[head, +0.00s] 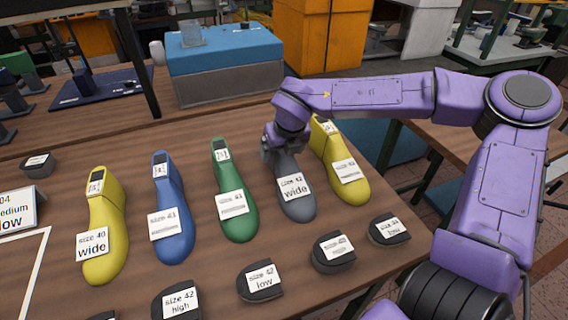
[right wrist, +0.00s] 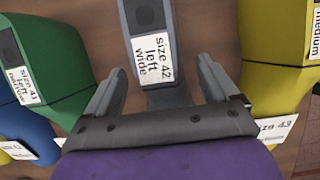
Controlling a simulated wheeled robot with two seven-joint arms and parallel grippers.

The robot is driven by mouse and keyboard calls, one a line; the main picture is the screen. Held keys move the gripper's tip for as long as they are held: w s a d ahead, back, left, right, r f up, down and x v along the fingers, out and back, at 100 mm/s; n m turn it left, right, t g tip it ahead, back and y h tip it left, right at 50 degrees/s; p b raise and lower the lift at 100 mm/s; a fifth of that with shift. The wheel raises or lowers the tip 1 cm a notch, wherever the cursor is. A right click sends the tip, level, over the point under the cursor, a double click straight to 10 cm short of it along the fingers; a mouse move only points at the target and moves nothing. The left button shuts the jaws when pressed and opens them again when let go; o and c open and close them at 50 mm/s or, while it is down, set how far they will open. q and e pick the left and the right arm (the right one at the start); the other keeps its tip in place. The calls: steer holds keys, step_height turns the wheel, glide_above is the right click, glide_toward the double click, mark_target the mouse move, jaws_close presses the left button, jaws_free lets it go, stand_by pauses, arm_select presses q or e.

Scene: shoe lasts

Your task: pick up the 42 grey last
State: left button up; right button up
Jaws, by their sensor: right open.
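The grey last (head: 298,205) stands on the table between the green and the right-hand yellow last, with a label reading size 42 wide. In the right wrist view the label on the grey last (right wrist: 152,55) reads size 42 left wide. My right gripper (head: 268,152) is at the raised back end of the grey last and hides part of it. In the wrist view its two fingers (right wrist: 158,82) are apart, one on either side of the grey last's line. I cannot tell whether they touch it. My left gripper is not in view.
A green last (head: 236,205) and a yellow last (head: 345,180) stand close on either side. A blue last (head: 172,220) and another yellow last (head: 105,240) are further left. Several dark labelled blocks, one reading size 42 low (head: 260,282), line the front. A blue-topped box (head: 225,55) stands behind.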

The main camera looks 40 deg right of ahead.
steer(key=shift+w+f, duration=0.2)
steer(key=shift+f, duration=0.3)
steer(key=c, duration=1.3)
steer(key=shift+r, duration=0.1)
jaws_close()
steer(key=shift+r, duration=0.1)
